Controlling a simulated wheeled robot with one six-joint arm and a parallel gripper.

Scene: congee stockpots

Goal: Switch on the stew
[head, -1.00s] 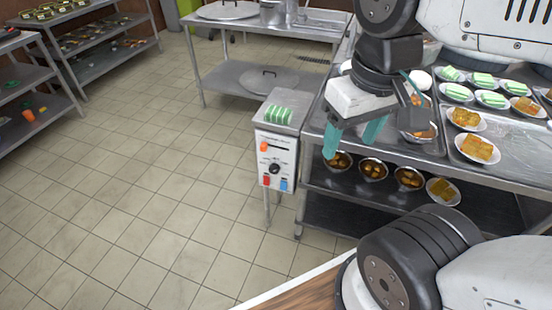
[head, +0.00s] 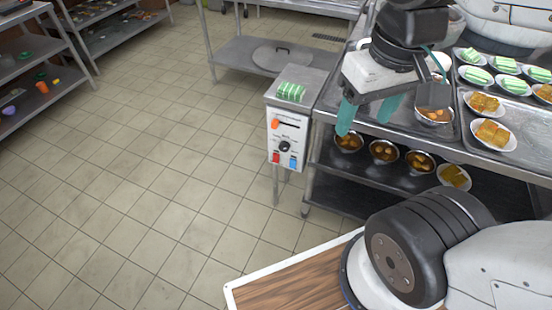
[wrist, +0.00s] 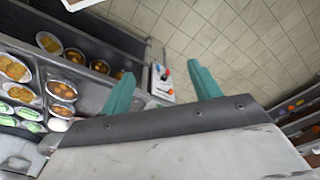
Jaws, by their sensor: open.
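A control box (head: 287,135) with a white front panel stands on legs at the left end of the steel counter. Its panel carries an orange slider knob (head: 275,124), a black dial (head: 284,146), a red switch (head: 276,158) and a blue switch (head: 293,162). Any lettering is too small to read. My gripper (head: 368,112) is open and empty, to the right of the box and above the counter's front edge. In the wrist view the box panel (wrist: 163,82) shows beyond and between the teal fingers (wrist: 160,85). No stew pot can be clearly told.
The steel counter (head: 400,150) holds plates of green and orange food, with bowls on its lower shelf. A steel table with a large lid (head: 283,57) stands behind. Shelves (head: 45,75) stand at left. The tiled floor (head: 150,170) is clear.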

